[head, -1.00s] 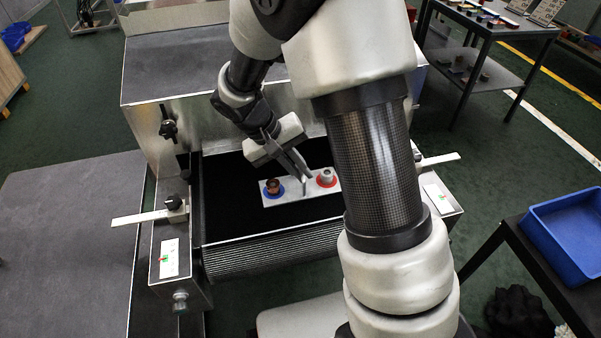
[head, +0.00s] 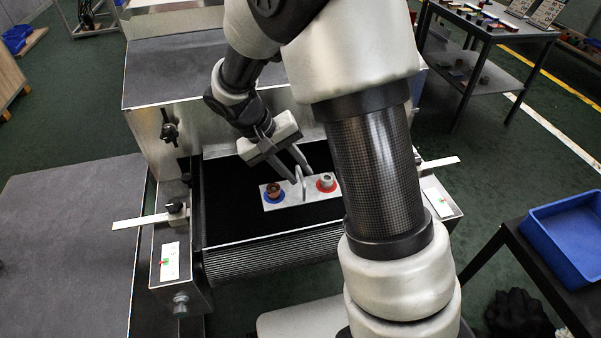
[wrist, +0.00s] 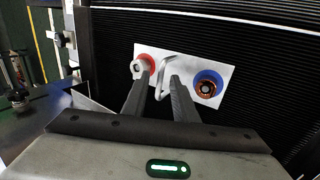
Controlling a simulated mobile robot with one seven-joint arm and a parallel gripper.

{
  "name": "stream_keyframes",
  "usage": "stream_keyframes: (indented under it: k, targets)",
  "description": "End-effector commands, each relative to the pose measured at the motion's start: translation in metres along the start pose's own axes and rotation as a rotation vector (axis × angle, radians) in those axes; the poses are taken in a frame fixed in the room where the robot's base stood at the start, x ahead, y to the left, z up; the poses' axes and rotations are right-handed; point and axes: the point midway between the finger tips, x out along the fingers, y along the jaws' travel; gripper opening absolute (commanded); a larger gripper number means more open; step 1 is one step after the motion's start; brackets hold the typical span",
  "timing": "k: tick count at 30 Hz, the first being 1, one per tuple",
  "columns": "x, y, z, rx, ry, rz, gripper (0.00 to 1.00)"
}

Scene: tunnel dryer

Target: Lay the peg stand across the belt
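The peg stand (head: 290,200) is a pale flat plate with a raised handle (head: 300,186) in its middle. It lies on the black belt (head: 225,215), its long side roughly across it, slightly skewed with the right end farther back. A copper-coloured part sits in a blue ring (head: 274,190) at its left end, a steel nut-like part in a red ring (head: 326,182) at its right end. My gripper (head: 303,174) is open above the handle. In the wrist view its two fingers (wrist: 160,80) stand apart with the handle (wrist: 164,68) showing between and beyond them.
The metal dryer housing (head: 230,120) rises behind the belt. Side rails with flat metal arms (head: 140,221) flank the belt. A grey table (head: 70,240) is at left, a blue bin (head: 565,240) at right. Bare belt lies left of the stand.

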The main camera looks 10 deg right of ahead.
Motion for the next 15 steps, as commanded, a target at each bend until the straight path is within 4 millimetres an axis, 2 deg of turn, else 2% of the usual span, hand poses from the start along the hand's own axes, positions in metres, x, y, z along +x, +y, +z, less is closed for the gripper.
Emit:
stream_keyframes:
  k: [1,6,12,15]
  targets:
    - [-0.015,0.001,-0.001,0.000,0.005,-0.002,0.26]
    - [-0.052,0.001,-0.001,0.000,0.005,-0.001,0.26]
    - [-0.086,0.001,-0.001,0.000,0.003,-0.001,0.26]
    - [-0.094,0.001,0.000,0.001,0.001,-0.001,0.26]
